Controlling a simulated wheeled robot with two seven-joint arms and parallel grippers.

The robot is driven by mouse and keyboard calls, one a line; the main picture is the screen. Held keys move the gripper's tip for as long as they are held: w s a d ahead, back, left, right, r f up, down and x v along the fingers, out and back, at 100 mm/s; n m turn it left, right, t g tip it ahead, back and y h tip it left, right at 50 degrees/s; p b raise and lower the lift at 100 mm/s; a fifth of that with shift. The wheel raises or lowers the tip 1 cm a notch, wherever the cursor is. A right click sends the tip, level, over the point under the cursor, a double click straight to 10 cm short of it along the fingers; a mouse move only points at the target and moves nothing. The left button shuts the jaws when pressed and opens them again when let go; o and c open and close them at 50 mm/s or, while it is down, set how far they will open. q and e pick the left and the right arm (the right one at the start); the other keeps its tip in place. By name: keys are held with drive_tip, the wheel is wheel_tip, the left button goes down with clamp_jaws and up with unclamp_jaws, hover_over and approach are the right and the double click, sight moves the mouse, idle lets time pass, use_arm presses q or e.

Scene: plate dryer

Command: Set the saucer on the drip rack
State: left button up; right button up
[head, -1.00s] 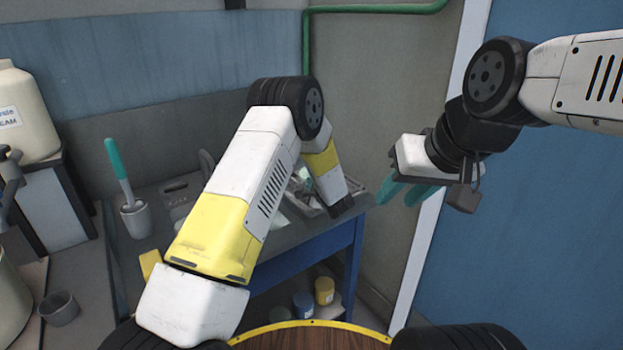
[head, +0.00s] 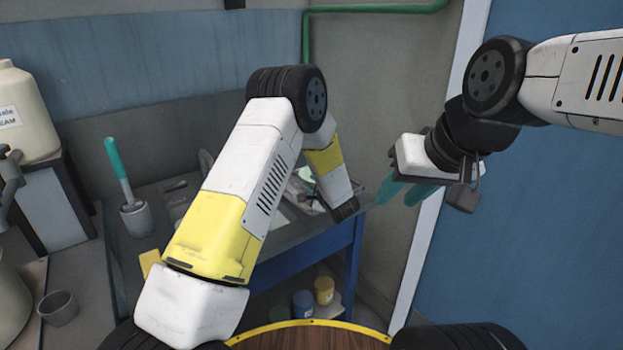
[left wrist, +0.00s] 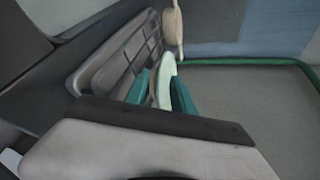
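The pale green saucer (left wrist: 166,82) shows nearly edge-on in the left wrist view, standing upright. It is between the two teal fingers of my left gripper (left wrist: 160,92). The right-hand finger lies against it in the picture; a narrow dark strip shows by the other, so I cannot tell whether both touch. The grey slotted rack (left wrist: 112,68) is close behind and to the left of the saucer; whether they touch is unclear. In the head view my left arm mostly hides the rack and left gripper. My right gripper (head: 405,192) is raised at the right, empty, its teal fingers apart.
A beige rounded object (left wrist: 173,28) is just above the saucer in the left wrist view. On the dark worktop (head: 285,258), a teal-handled brush stands in a holder (head: 137,218). A beige jug (head: 22,115) and small cup (head: 58,308) are at the left.

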use_arm(q)
drive_tip(key=v, duration=0.8)
drive_tip(key=s+a+r+n+g+y, duration=0.1)
drive_tip(key=s+a+r+n+g, duration=0.2)
drive_tip(key=s+a+r, duration=0.3)
drive_tip(key=s+a+r+n+g+y, duration=0.1)
drive_tip(key=s+a+r+n+g, duration=0.2)
drive_tip(key=a, duration=0.5)
drive_tip(key=s+a+r+n+g+y, duration=0.2)
drive_tip(key=s+a+r+n, duration=0.25)
drive_tip(key=a, duration=0.25)
drive_tip(key=s+a+r+n+g+h, duration=0.2)
drive_tip(key=s+r+n+h, duration=0.15)
drive_tip(key=s, duration=0.85)
drive_tip(key=s+d+r+n+t+h, duration=0.2)
drive_tip(key=s+d+r+n+h, duration=0.2)
drive_tip(key=s, duration=0.5)
drive_tip(key=d+r+h, duration=0.1)
drive_tip(key=d+h, duration=0.1)
drive_tip(key=h, duration=0.1)
drive_tip(key=shift+s+t, duration=0.25)
drive_tip(key=shift+t, duration=0.05)
drive_tip(key=shift+r, duration=0.1)
